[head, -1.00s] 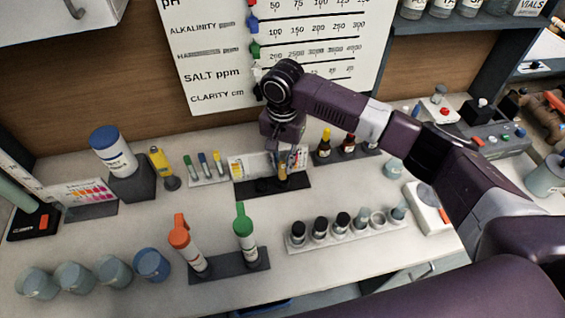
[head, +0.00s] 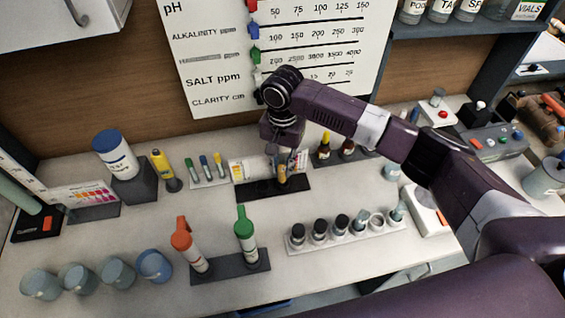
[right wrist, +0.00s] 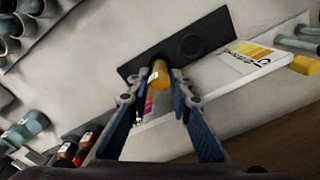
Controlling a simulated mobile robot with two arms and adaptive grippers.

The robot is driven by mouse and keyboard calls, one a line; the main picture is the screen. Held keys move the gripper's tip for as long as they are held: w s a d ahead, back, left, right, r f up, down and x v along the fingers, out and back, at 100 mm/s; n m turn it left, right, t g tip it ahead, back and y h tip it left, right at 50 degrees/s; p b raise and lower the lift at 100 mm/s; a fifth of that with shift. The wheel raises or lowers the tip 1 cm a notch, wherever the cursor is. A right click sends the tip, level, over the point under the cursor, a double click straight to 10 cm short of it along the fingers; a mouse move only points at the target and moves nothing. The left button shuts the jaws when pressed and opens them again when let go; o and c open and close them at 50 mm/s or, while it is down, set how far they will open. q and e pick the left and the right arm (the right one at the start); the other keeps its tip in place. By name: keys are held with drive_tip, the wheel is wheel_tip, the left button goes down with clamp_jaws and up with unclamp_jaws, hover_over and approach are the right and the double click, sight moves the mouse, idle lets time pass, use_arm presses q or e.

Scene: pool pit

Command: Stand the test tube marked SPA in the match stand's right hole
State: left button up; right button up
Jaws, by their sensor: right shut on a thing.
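My right gripper (head: 284,160) is shut on a small test tube with amber-yellow contents (head: 282,174). The tube shows between the fingertips (right wrist: 164,76) in the right wrist view, and its marking cannot be read. The match stand is a black base (head: 250,191) with a colour card (head: 243,169) behind it. The tube is about upright at the base's right end, over or in the right hole; how deep it sits is hidden. The other hole (right wrist: 190,45) shows empty in the right wrist view. My left gripper is not in view.
Dropper bottles (head: 324,147) stand close to the right of the stand, and small capped tubes (head: 204,168) to its left. In front are a rack with orange and green-capped tubes (head: 230,267) and a row of vials (head: 342,228). Bench between is clear.

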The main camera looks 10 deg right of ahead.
drive_tip(key=shift+f, duration=0.15)
drive_tip(key=shift+f, duration=0.95)
drive_tip(key=shift+f, duration=0.15)
idle(0.7)
drive_tip(key=o, duration=1)
